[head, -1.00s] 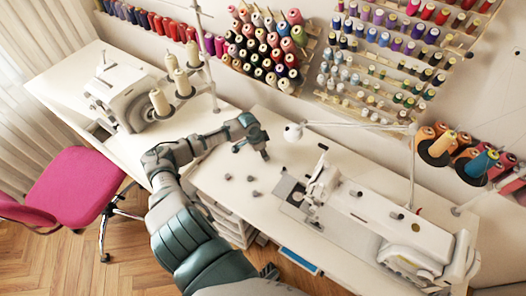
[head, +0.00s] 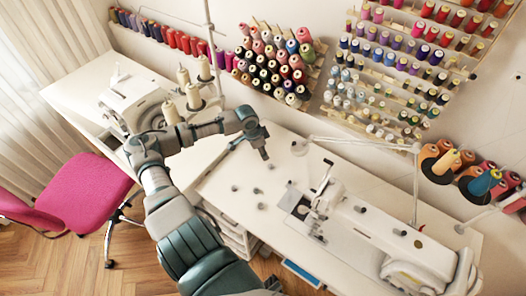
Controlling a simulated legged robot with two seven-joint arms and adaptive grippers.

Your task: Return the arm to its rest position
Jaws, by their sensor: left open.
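My left arm comes up from the bottom of the head view and bends to the right over the right-hand white table (head: 226,197). Its gripper (head: 264,155) points down above the back left part of that table, open, with nothing seen between its fingers. Several small dark grey pieces lie on the table top below it, one of them a small grey piece (head: 235,188). My right gripper is not in the head view.
A white sewing machine (head: 365,225) stands on the right of the table. A serger (head: 135,103) with thread cones stands on the left table (head: 75,88). A pink chair (head: 88,190) is at the left. Racks of thread spools (head: 390,75) hang on the wall.

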